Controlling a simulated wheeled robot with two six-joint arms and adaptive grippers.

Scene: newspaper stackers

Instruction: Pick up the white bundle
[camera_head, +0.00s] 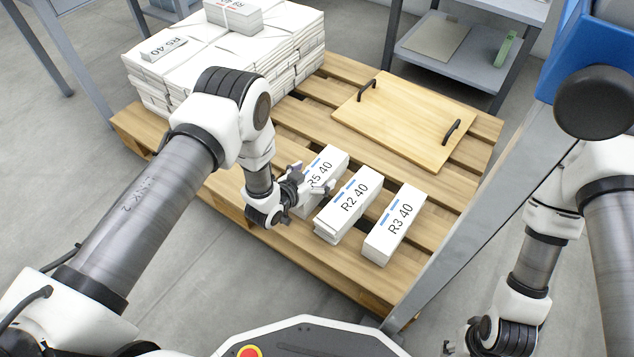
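Three white bundles lie in a row on the wooden pallet (452,196), marked R5 40 (326,162), R2 40 (348,205) and R3 40 (394,225). Each has blue stripes on top. My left gripper (313,181) is at the near end of the R5 40 bundle, with its fingers spread apart over it and partly hiding it. I cannot tell whether the fingers touch the bundle. My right gripper (450,347) shows only in part at the bottom edge, away from the bundles, and its fingers are unclear.
A large stack of white bundles (296,62) fills the pallet's far left. A wooden board with two black handles (400,118) lies behind the row. A grey shelf (455,66) stands beyond. A grey post (480,205) rises right of the pallet.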

